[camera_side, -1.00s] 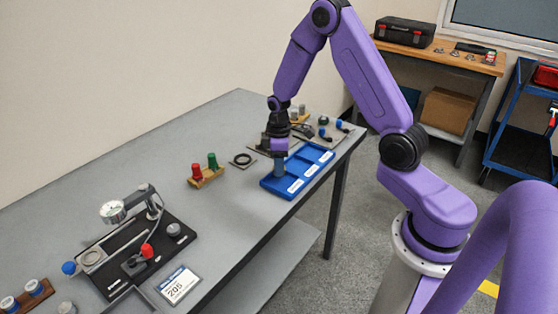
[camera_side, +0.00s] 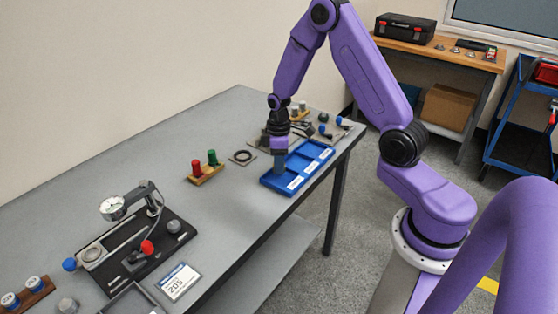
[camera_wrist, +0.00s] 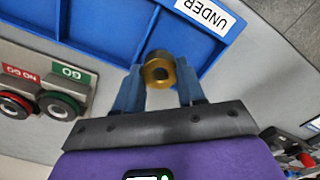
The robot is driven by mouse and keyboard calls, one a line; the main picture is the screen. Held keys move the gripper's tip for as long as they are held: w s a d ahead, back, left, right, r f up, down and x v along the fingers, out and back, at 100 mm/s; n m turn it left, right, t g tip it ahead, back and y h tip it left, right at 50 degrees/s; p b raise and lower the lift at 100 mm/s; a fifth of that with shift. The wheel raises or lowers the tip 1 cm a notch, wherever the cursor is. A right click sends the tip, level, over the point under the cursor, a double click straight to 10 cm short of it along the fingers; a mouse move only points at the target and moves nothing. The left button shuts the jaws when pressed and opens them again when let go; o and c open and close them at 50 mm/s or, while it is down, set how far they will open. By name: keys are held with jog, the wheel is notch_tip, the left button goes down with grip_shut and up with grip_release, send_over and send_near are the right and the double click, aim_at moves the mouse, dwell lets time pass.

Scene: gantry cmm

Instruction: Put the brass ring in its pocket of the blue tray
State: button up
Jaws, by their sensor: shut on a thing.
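The brass ring (camera_wrist: 159,71) is between the fingertips of my gripper (camera_wrist: 158,80) in the wrist view. My gripper is shut on it. The blue tray (camera_wrist: 112,58) lies beyond the ring in that view, with a white label reading UNDER beside one compartment.
A block with a red and a green knob (camera_side: 206,174) stands left of the tray, with a dark ring on a plate (camera_side: 242,157) between them. A dial gauge stand (camera_side: 130,230) is at the front left. Several small tools lie behind the tray.

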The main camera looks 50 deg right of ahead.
jog(key=shift+f, duration=0.45)
dwell(0.4)
jog(key=o, duration=1.6)
jog(key=shift+o, duration=0.2)
notch_tip(320, 180, up, 7)
jog(key=shift+a, duration=0.1)
